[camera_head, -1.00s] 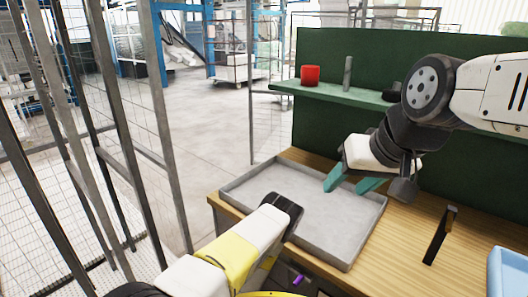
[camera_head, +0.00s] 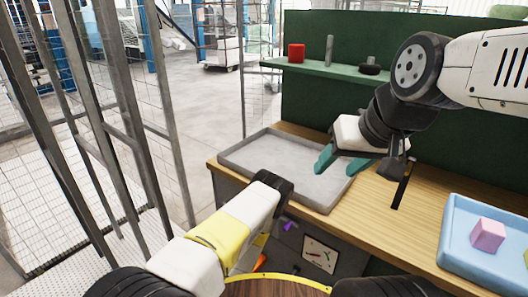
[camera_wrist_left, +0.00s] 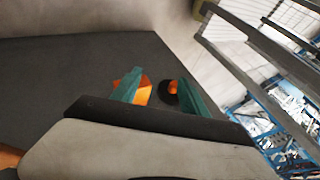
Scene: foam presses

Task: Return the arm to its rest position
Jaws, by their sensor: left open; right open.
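My right gripper (camera_head: 338,163) has its teal fingers apart and empty, above the right part of a grey tray (camera_head: 243,161) on the wooden workbench (camera_head: 408,205). My left arm (camera_head: 225,235) reaches in from the lower left, its dark wrist end in front of the bench's near edge. Its fingers are hidden in the head view. In the left wrist view my left gripper (camera_wrist_left: 162,90) is open, its teal fingers spread with nothing held. Beyond the fingers are an orange patch (camera_wrist_left: 146,91) and a black disc with orange (camera_wrist_left: 169,96), too unclear to name.
A blue tray (camera_head: 448,232) with a pink cube (camera_head: 487,234) sits at the bench's right. Wire fencing (camera_head: 120,130) stands at the left. A black upright piece (camera_head: 402,185) stands on the bench.

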